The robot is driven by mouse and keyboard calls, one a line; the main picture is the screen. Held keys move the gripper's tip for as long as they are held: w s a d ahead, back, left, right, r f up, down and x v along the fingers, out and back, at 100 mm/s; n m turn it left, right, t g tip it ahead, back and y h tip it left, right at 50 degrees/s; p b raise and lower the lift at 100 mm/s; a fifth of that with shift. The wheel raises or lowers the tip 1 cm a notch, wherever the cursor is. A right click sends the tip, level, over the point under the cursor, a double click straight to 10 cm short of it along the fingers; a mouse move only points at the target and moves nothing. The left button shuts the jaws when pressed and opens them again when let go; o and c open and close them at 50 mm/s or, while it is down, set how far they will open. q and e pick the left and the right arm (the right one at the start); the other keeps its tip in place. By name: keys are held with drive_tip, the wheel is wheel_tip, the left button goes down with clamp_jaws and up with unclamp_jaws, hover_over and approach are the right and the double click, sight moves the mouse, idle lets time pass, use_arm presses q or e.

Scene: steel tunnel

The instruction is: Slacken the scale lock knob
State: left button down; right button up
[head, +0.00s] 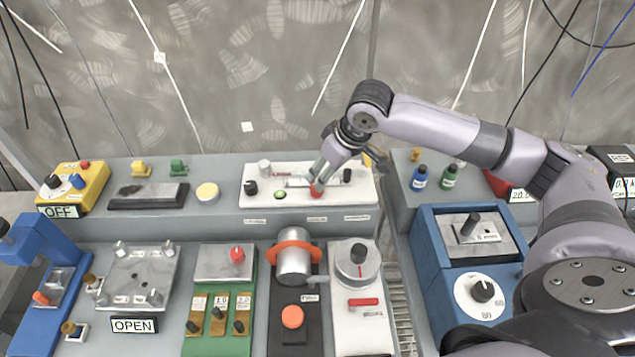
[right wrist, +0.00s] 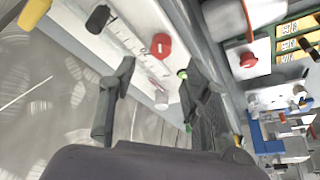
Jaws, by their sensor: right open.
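A white panel (head: 258,200) with a slotted scale lies on the raised back shelf. A red knob (head: 316,190) sits at its front middle, the likely scale lock knob, though its label is too small to read. In the right wrist view the red knob (right wrist: 161,45) stands beside the scale markings (right wrist: 125,38). My right gripper (head: 323,172) is over the panel, close to the red knob. In the right wrist view its fingers (right wrist: 155,75) are apart, with the red knob just beyond the gap and nothing gripped. My left gripper is not in view.
The panel also carries black knobs (head: 251,187) and a green button (head: 280,195). In front are a metal cylinder with an orange collar (head: 293,262) and a dial unit (head: 357,265). A blue box (head: 440,240) stands to the right, beneath my right arm.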

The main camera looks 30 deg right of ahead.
drive_tip(key=x, duration=0.7)
drive_tip(key=shift+a+p, duration=0.1)
drive_tip(key=shift+p, duration=0.3)
drive_tip(key=shift+c, duration=0.4)
clamp_jaws()
